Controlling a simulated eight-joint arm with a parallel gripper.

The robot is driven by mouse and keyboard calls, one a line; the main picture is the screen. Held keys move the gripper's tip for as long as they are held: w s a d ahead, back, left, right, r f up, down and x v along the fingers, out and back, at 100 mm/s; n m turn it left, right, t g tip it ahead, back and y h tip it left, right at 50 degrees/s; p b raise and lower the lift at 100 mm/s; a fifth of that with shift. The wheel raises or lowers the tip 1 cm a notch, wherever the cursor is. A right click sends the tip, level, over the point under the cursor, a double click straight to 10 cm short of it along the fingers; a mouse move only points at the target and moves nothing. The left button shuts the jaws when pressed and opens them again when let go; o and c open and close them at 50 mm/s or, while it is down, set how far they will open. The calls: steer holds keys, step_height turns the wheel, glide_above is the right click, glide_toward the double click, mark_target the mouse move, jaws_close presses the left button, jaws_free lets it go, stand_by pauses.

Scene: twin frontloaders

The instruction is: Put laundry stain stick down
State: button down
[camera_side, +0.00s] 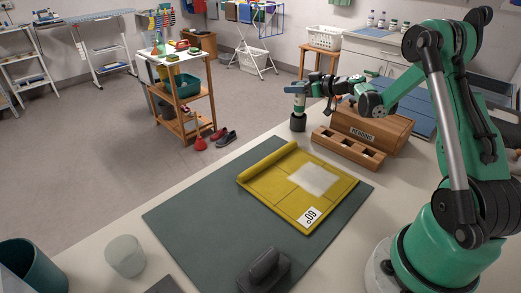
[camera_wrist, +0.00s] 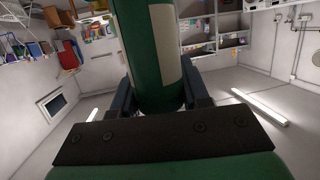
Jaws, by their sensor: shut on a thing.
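The laundry stain stick (camera_side: 299,101) is a green cylinder with a pale label, held upright near the table's far edge. My gripper (camera_side: 308,88) is shut on its upper part, coming in from the right. In the wrist view the stick (camera_wrist: 160,50) stands between the two dark fingers of my gripper (camera_wrist: 162,98). A short dark cylinder (camera_side: 298,123) sits directly under the stick. I cannot tell whether it is a separate cup or the stick's own lower end, nor whether the stick is touching or inside it.
A wooden rack (camera_side: 347,150) with square holes and a wooden box marked MENDING (camera_side: 385,131) stand right of the stick. A yellow folded cloth (camera_side: 270,192) lies on a grey-green mat (camera_side: 190,220). A dark block (camera_side: 263,270), pale cylinder (camera_side: 125,256) and teal container (camera_side: 32,266) are nearer.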

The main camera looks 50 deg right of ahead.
steer(key=shift+f, duration=2)
steer(key=shift+f, duration=0.15)
steer(key=shift+c, duration=2.1)
jaws_free()
